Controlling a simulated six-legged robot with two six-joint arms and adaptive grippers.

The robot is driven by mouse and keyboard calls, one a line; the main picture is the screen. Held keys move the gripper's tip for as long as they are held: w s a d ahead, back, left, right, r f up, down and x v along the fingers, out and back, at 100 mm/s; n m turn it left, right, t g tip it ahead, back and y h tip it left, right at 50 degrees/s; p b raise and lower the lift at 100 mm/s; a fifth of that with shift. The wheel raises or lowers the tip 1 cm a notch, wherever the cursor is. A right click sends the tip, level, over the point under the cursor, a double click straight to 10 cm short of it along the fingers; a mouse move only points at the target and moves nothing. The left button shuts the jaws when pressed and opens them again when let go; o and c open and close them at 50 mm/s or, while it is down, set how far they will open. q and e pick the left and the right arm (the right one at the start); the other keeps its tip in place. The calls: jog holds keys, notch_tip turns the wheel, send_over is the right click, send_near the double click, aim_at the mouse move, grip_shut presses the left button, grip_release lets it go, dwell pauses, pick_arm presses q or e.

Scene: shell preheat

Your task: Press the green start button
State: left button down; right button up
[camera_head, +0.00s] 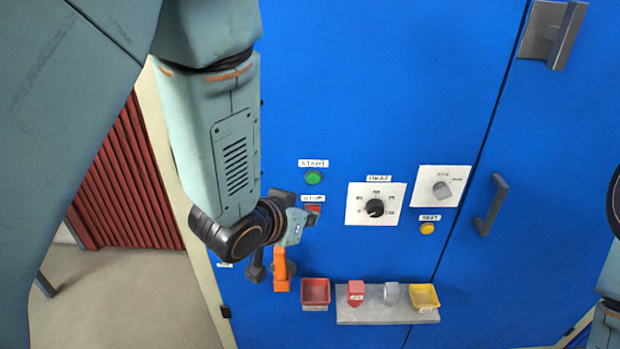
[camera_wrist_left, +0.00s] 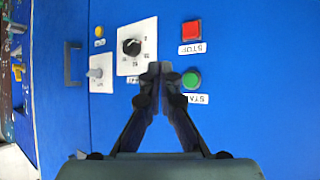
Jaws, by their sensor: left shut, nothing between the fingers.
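The green start button (camera_head: 314,178) is on the blue cabinet front under a START label, fully visible above my left wrist. It also shows in the left wrist view (camera_wrist_left: 191,80), just right of the fingertips. My left gripper (camera_wrist_left: 160,68) is shut and empty, its fingers pointing at the panel between the start button and the dial. I cannot tell how far the tips are from the panel. In the head view the left gripper (camera_head: 314,214) is mostly hidden by its wrist, over the red stop button (camera_head: 313,208). My right gripper is out of view.
A black dial (camera_head: 375,208) and a grey knob (camera_head: 441,190) sit right of the buttons, with a yellow button (camera_head: 427,228) below. An orange object (camera_head: 281,270) hangs under my wrist. A grey shelf (camera_head: 375,315) holds small bins. A door handle (camera_head: 489,206) projects farther right.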

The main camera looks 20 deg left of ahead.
aim_at(313, 178)
pick_arm(q)
jog(key=w+a, duration=0.2)
jog(key=w, duration=0.6)
jog(key=shift+w+b, duration=0.25)
jog(key=shift+b, duration=0.05)
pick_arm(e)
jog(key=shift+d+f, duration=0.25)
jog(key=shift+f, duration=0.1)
pick_arm(q)
jog(key=shift+d, duration=0.2)
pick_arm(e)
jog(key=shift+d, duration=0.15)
pick_arm(q)
jog(key=shift+a, duration=0.2)
jog(key=shift+d, duration=0.15)
dwell(0.4)
jog(key=shift+w, duration=0.1)
